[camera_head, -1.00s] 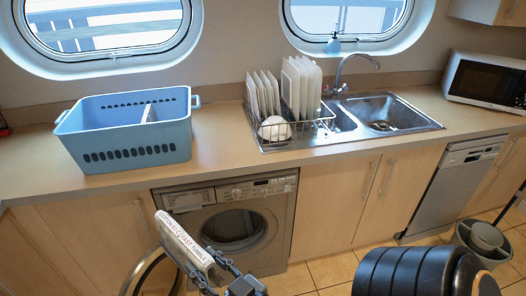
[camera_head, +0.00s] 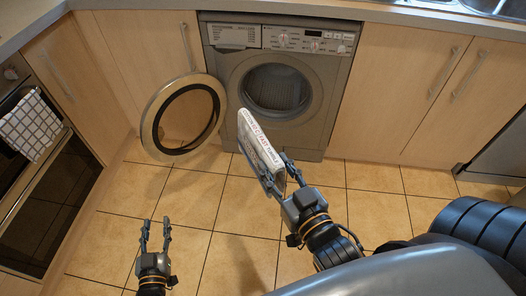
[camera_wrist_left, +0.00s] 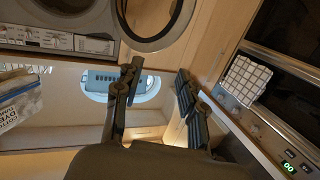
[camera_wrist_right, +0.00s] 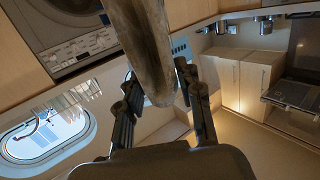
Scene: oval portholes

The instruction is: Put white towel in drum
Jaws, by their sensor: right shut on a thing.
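My right gripper (camera_head: 279,175) is shut on a flat, folded-looking white thing with red and dark print, which I take for the white towel (camera_head: 258,145). It holds it tilted, in front of the washing machine. It also shows in the right wrist view as a greyish slab (camera_wrist_right: 148,45) between the fingers, and at the left edge of the left wrist view (camera_wrist_left: 20,105). The drum (camera_head: 276,90) is the dark round opening of the grey machine, beyond the towel and apart from it. My left gripper (camera_head: 154,234) is open and empty above the floor.
The machine's round door (camera_head: 184,117) stands swung open to the left of the drum. A checked cloth (camera_head: 30,122) hangs on the oven (camera_head: 45,195) at the left. Cupboards flank the machine. The tiled floor before it is clear.

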